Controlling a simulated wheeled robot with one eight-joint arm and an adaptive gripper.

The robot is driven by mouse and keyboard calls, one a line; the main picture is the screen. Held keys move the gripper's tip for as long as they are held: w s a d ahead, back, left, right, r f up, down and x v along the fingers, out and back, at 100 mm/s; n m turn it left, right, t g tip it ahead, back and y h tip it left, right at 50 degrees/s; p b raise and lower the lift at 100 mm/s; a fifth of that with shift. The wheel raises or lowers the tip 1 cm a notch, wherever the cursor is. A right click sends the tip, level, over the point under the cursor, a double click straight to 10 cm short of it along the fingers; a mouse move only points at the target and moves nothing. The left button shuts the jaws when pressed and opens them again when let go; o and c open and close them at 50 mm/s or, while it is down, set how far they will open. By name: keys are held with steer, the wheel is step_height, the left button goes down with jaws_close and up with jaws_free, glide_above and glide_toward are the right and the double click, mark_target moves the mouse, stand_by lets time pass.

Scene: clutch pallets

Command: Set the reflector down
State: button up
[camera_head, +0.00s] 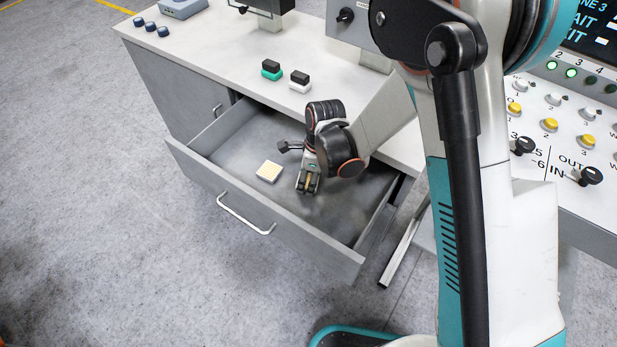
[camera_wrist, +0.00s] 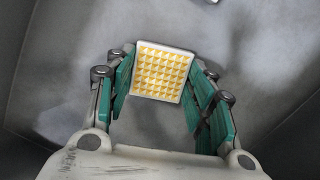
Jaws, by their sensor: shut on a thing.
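The reflector is a square plate with a white rim and a yellow faceted face. In the wrist view the reflector (camera_wrist: 162,72) sits between the tips of my gripper (camera_wrist: 162,75), with a teal finger close along each side. My gripper is shut on it. In the head view my gripper (camera_head: 308,182) points down inside the open drawer (camera_head: 228,193). A yellow square with a pale rim (camera_head: 269,171) shows just left of the fingers there, lying flat. From that angle I cannot tell its contact with the fingers or its height above the drawer floor.
The drawer's front panel with its handle (camera_head: 246,215) and side walls surround my gripper. On the worktop (camera_head: 225,62) above stand a green-and-black block (camera_head: 271,70) and a white-and-black block (camera_head: 300,81). A control panel (camera_head: 560,120) is at right.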

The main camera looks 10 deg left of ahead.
steer(key=shift+f, duration=0.1)
steer(key=o, duration=0.7)
steer(key=r+p, duration=0.1)
steer(key=r, duration=0.1)
steer(key=r+p, duration=0.1)
steer(key=r, duration=0.2)
steer(key=d+r+p, duration=0.1)
steer(key=r, duration=0.1)
steer(key=shift+d+r, duration=0.1)
steer(key=shift+r, duration=0.25)
